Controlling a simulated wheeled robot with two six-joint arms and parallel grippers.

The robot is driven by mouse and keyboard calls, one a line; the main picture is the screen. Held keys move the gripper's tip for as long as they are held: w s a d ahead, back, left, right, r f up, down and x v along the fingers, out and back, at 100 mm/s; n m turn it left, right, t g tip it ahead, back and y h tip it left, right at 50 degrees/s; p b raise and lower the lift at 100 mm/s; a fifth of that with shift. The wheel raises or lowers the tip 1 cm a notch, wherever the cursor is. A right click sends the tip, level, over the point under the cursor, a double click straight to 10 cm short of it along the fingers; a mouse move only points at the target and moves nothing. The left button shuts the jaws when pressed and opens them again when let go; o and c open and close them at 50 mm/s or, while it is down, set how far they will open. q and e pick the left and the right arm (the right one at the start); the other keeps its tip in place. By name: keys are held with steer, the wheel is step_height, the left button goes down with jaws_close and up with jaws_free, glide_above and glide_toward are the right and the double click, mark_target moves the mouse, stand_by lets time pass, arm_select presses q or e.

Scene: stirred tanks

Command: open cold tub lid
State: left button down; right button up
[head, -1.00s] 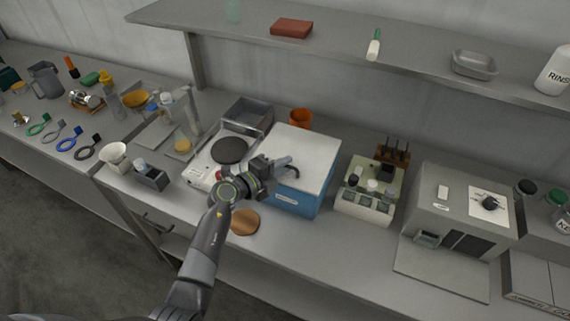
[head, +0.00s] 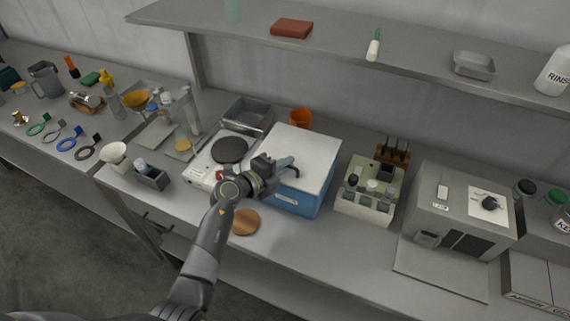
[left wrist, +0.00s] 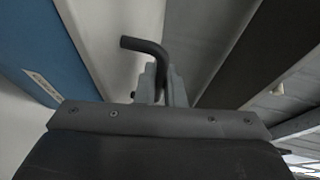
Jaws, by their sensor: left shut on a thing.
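The cold tub (head: 305,200) is a blue box with a white label on its front, standing on the bench in the head view. Its flat white lid (head: 305,148) lies over the top and looks closed or nearly so. In the left wrist view the handle (left wrist: 145,45) is a dark bent rod rising from between the fingertips (left wrist: 160,80). The tub's blue wall (left wrist: 45,45) shows at the left. The exact grip is partly hidden. My right gripper is not in view.
A hot plate (head: 229,150) stands left of the tub and an orange cup (head: 301,118) behind it. A block with vials (head: 370,190) stands close on the right. A round brown disc (head: 245,222) lies in front. A shelf (head: 345,52) runs above the bench.

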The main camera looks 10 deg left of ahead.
arm_select(q)
steer(key=shift+w+r+p, duration=0.15)
steer(key=shift+r+p, duration=0.3)
steer(key=shift+r, duration=0.15)
steer(key=r+p, duration=0.1)
steer(key=w+r+p, duration=0.1)
steer(key=r+p, duration=0.1)
steer(key=shift+d+r, duration=0.15)
steer(key=shift+d, duration=0.05)
steer(key=w+d+r+n+g+y, duration=0.1)
steer(key=w+r+g+y, duration=0.1)
steer(key=r, duration=0.4)
steer(key=shift+w+d+g, duration=0.25)
steer(key=shift+w+g, duration=0.45)
steer(key=shift+w, duration=0.5)
steer(key=shift+r, duration=0.1)
steer(key=c, duration=1.8)
jaws_free()
